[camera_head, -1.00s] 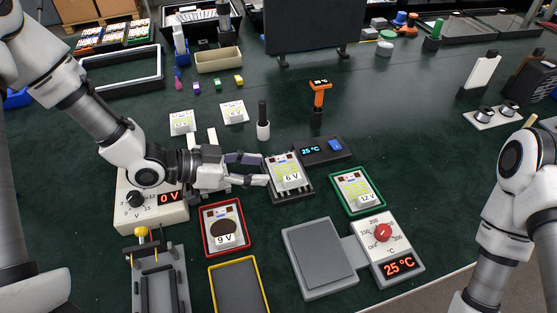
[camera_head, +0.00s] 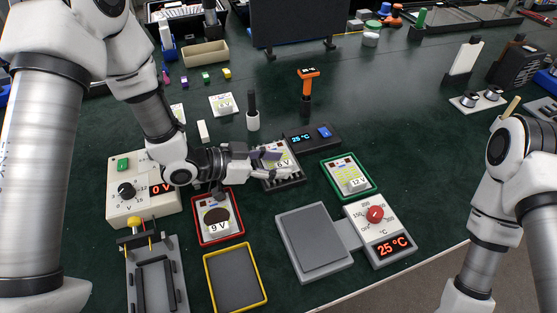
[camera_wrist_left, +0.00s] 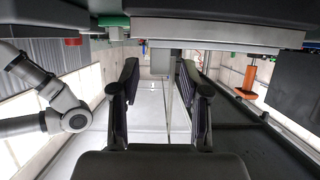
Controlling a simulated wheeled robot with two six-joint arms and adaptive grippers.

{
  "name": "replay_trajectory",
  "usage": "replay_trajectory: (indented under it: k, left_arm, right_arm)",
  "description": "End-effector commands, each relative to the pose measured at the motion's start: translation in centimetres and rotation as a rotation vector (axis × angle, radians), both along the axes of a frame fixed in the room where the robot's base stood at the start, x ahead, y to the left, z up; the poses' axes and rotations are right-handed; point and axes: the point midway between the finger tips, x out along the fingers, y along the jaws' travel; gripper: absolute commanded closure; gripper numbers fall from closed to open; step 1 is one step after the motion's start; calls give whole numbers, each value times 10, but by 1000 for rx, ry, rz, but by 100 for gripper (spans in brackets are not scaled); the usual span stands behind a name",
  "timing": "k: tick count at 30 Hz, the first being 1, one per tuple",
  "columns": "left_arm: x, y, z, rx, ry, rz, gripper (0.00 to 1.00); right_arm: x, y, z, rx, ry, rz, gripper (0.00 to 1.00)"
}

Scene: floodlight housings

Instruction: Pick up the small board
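Several boards with voltage labels are in the head view; I cannot tell which one the task calls the small board. The 6 V board (camera_head: 283,161) sits on a dark ribbed stand (camera_head: 285,183), partly hidden by my left gripper. My left gripper (camera_head: 268,163) reaches in from the left and overlaps the board's left part. In the left wrist view its two fingers (camera_wrist_left: 158,95) are apart with nothing held between them. The 9 V board (camera_head: 217,217) lies in a red frame and the 12 V board (camera_head: 350,175) in a green frame. My right gripper is out of view.
A dark unit reading 25 °C (camera_head: 312,138) lies behind the stand. A grey plate (camera_head: 313,240) with a dial unit (camera_head: 378,230) is in front. A yellow-rimmed tray (camera_head: 235,280) and a 0 V supply (camera_head: 140,195) are near my left arm.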

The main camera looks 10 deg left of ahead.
Motion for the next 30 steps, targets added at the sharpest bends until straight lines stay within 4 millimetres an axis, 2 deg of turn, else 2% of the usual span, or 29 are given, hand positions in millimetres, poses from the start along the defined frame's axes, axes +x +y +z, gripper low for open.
replay_trajectory:
  k: [1, 3, 17, 22, 26, 30]
  left_arm:
    - [0, 0, 0, 0, 0, 0, 77]
    - [0, 0, 0, 0, 0, 0, 100]
    - [0, 0, 4, 1, -2, -1, 100]
    - [0, 0, 19, 2, -2, -1, 100]
    - [0, 0, 38, 1, -4, -1, 100]
    - [-30, -4, 37, 0, 4, -1, 100]
  right_arm:
    - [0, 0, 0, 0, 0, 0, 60]
    - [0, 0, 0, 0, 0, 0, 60]
    - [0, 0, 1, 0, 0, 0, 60]
    - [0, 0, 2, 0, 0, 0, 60]
    - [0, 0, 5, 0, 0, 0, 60]
    - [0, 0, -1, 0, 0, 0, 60]
